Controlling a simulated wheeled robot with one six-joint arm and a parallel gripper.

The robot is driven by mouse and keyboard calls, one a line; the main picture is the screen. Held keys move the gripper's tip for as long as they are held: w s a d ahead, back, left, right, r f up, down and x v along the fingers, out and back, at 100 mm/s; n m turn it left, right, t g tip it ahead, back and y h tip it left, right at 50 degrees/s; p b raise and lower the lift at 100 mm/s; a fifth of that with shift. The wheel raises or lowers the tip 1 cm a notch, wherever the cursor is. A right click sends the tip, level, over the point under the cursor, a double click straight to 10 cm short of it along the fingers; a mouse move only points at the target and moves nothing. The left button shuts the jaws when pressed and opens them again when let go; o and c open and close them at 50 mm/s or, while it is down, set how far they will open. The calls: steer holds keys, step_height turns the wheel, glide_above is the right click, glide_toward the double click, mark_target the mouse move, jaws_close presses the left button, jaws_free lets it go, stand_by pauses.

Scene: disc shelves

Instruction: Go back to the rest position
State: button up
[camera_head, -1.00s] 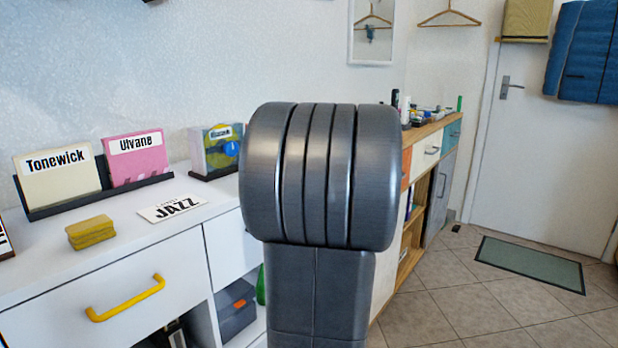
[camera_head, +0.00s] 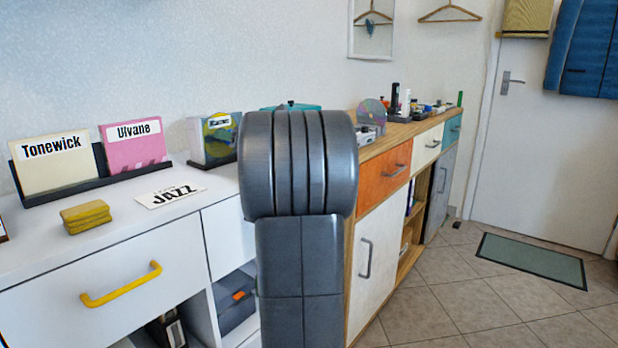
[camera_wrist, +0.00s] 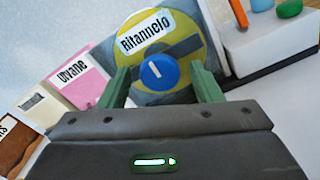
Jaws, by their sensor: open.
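My gripper (camera_wrist: 161,76) is in the wrist view, its two green fingers apart with nothing held between them. In the head view my arm fills the middle and the gripper is hidden. There the cream Tonewick sleeve (camera_head: 55,171), the pink Ulvane sleeve (camera_head: 136,155) and the patterned sleeve (camera_head: 208,150) stand upright on the white cabinet.
To the right is a wooden sideboard with an orange drawer (camera_head: 382,177) and a disc (camera_head: 372,113) on top. The tiled floor (camera_head: 480,290) at right is open.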

steer(key=m, duration=0.4)
steer(key=shift+r+p, duration=0.1)
steer(key=shift+p, duration=0.3)
steer(key=m+p, duration=0.3)
steer(key=m, duration=0.2)
steer(key=shift+r+p, duration=0.2)
steer(key=shift+p, duration=0.2)
steer(key=m+p, duration=0.5)
steer(key=m, duration=0.1)
steer(key=shift+p, duration=0.4)
steer(key=shift+f+m+p, duration=0.15)
steer(key=shift+m+p, duration=1.25)
steer(key=shift+m, duration=0.2)
